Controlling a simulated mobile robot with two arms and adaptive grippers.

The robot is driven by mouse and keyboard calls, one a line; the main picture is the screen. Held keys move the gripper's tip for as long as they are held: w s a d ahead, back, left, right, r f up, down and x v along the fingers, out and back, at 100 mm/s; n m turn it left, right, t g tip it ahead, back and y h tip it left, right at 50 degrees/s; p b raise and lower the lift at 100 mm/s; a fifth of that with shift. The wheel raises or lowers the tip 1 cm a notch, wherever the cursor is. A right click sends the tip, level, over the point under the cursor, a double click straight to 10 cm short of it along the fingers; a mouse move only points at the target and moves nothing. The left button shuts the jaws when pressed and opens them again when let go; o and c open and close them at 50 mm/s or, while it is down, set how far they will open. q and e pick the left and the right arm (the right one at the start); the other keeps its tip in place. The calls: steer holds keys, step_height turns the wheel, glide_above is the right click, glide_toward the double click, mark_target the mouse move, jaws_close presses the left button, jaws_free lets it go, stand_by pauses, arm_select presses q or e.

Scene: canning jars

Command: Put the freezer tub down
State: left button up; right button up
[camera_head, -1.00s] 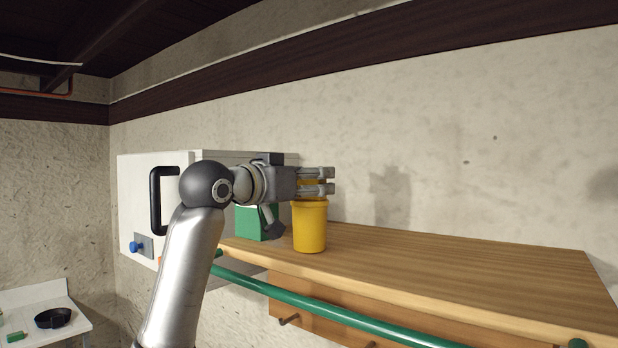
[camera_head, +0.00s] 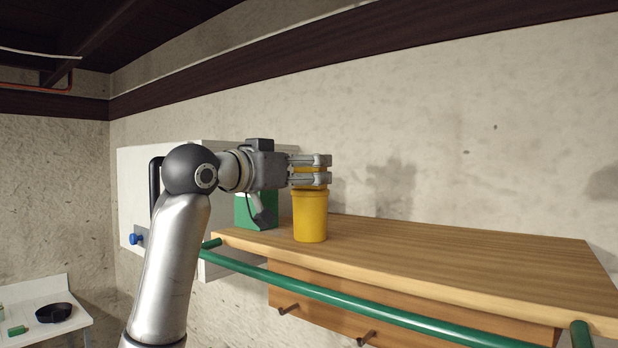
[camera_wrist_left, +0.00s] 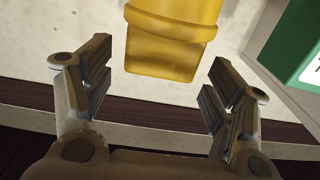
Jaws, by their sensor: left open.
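The freezer tub is a yellow tub (camera_head: 311,217) standing upright on the wooden shelf (camera_head: 430,252), near its left end. My left gripper (camera_head: 318,171) is level with the tub's narrower top, and its fingers hide part of that top. In the left wrist view the tub (camera_wrist_left: 172,40) shows at the top middle, between and beyond the spread fingers (camera_wrist_left: 158,88). The gripper is open, with clear gaps on both sides of the tub. My right gripper is not in view.
A green box (camera_head: 244,212) stands just left of the tub, partly behind my gripper. A white cabinet (camera_head: 133,185) is behind my arm. A green rail (camera_head: 350,298) runs along the shelf's front. The shelf right of the tub is clear.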

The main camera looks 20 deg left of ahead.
arm_select(q)
steer(key=b+v, duration=0.4)
steer(key=v, duration=0.5)
steer(key=shift+s+a+b, duration=0.15)
steer(key=shift+s+b, duration=0.2)
steer(key=shift+r, duration=0.1)
steer(key=shift+c, duration=0.2)
stand_by(0.4)
